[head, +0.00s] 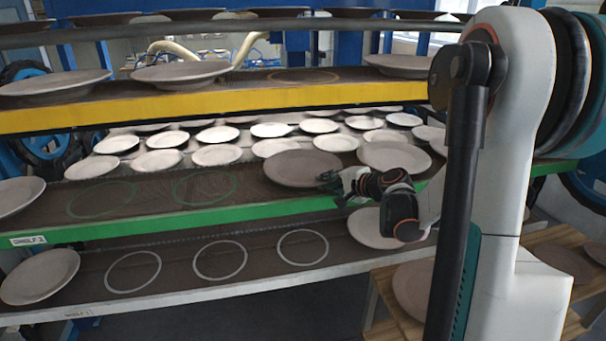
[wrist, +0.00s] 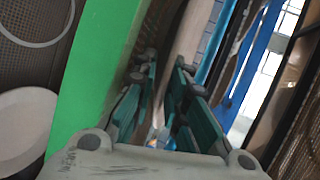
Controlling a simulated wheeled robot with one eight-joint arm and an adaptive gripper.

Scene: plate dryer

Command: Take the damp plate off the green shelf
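The damp plate (head: 302,168) is darker than the others and lies on the green shelf (head: 240,211), right of the middle. My gripper (head: 329,180) is at its front right rim. In the wrist view, my gripper (wrist: 164,66) has its two fingers apart with a gap between the tips. A pale brown band, likely the plate's rim (wrist: 189,35), shows at and beyond the fingertips. I cannot tell whether either finger touches it. The green shelf edge (wrist: 95,70) runs close along the left of the fingers.
A lighter plate (head: 394,157) sits right of the damp one. Two empty green rings (head: 204,188) lie to the left. The yellow shelf (head: 220,110) is above; a white-edged shelf (head: 200,299) with plates and rings is below. A wooden rack (head: 385,330) stands lower right.

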